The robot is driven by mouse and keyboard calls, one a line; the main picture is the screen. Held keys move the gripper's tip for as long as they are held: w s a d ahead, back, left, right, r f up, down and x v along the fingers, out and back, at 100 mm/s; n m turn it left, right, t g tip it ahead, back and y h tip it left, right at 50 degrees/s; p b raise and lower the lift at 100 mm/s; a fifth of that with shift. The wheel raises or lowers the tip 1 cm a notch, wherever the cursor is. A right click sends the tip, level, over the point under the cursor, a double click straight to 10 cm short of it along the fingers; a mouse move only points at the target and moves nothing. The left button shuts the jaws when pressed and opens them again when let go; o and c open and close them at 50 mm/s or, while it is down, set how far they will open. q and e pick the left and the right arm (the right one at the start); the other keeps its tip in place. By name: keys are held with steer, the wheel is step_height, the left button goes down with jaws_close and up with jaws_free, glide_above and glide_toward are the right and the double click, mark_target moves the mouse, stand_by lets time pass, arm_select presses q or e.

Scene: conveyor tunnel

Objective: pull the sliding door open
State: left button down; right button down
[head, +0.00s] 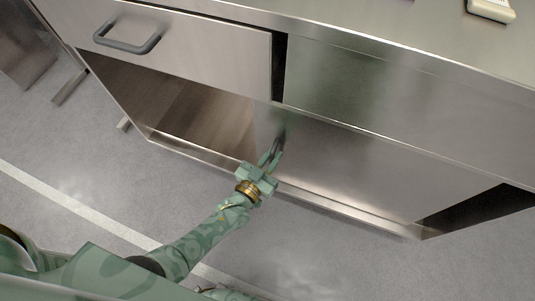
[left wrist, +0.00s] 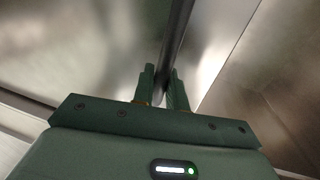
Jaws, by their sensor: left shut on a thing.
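The sliding door (head: 375,165) is a grey metal panel in the lower front of a steel cabinet. An upright dark bar handle (head: 283,134) stands near its left edge. My left gripper (head: 277,152) is at this handle, shut on it. In the left wrist view the handle (left wrist: 178,38) runs up from between the two fingers (left wrist: 164,78), with the shiny door face behind. The fingers cover the lower part of the handle. My right gripper does not show.
Left of the door is an open bay (head: 190,107) with a brownish inside. A dark gap (head: 475,208) shows at the right end. Above are a drawer (head: 205,45) with a grey handle and the steel worktop (head: 350,35). The grey floor (head: 100,150) in front is mostly clear.

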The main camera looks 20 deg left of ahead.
arm_select(q)
steer(key=shift+s+d, duration=0.1)
steer(key=shift+d, duration=0.45)
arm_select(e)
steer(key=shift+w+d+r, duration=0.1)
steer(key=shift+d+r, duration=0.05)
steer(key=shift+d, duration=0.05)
arm_select(q)
steer(key=c, duration=1.5)
jaws_free()
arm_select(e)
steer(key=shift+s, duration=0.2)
arm_select(q)
steer(key=shift+a, duration=0.1)
